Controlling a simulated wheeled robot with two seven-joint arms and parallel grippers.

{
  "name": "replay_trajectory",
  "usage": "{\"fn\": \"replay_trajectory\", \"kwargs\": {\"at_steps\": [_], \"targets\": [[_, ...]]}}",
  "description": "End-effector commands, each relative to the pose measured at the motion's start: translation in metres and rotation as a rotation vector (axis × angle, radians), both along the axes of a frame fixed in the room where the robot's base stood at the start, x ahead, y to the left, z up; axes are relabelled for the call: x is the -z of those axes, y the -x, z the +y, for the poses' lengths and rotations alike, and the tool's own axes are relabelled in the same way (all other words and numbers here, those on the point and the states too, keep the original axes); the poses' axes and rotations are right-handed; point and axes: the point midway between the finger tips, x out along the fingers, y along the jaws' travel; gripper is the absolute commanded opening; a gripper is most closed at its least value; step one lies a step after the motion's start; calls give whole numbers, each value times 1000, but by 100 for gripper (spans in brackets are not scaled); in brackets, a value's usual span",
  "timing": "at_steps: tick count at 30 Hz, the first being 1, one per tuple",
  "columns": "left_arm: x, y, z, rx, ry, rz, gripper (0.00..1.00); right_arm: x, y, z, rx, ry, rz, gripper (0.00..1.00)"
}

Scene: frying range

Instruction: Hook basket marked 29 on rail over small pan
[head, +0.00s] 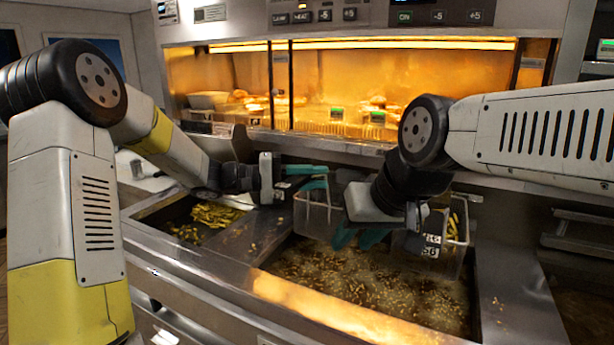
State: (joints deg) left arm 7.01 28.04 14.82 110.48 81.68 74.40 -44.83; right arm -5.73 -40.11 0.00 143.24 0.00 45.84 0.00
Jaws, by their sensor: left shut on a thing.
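My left gripper (312,178) has teal fingers shut at the upper rim or handle of a clear-looking wire basket (314,217), which is above the large pan's back left. No number is readable on this basket. A second basket (457,262) with fries and a dark number tag (431,246) is at the right over the large pan; the tag's lower digits look like 56. My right gripper (358,239) points down between the two baskets, with its teal fingers apart. The small pan (150,212) at left holds oil and fries. The rail over it is not clearly visible.
The large pan (482,318) is full of bubbling oil with floating bits. A steel divider (246,240) separates the pans. A lit warming shelf (340,75) with food stands behind. My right forearm covers part of the back right.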

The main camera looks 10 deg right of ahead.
Motion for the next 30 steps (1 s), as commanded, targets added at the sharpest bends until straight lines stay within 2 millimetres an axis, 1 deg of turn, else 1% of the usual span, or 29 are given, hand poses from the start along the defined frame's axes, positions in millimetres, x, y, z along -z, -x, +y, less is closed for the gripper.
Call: {"fn": "replay_trajectory", "kwargs": {"at_steps": [14,15,17,18,26,30], "targets": [[5,0,0,0,0,0,0,0,0,0,0,0,0,36],[5,0,0,0,0,0,28,0,0,0,0,0,0,36],[5,0,0,0,0,0,39,0,0,0,0,0,0,36],[5,0,0,0,0,0,47,0,0,0,0,0,0,36],[5,0,1,-1,-1,2,47,0,0,0,0,0,0,36],[5,-1,14,-3,-1,1,47,0,0,0,0,0,0,36]]}}
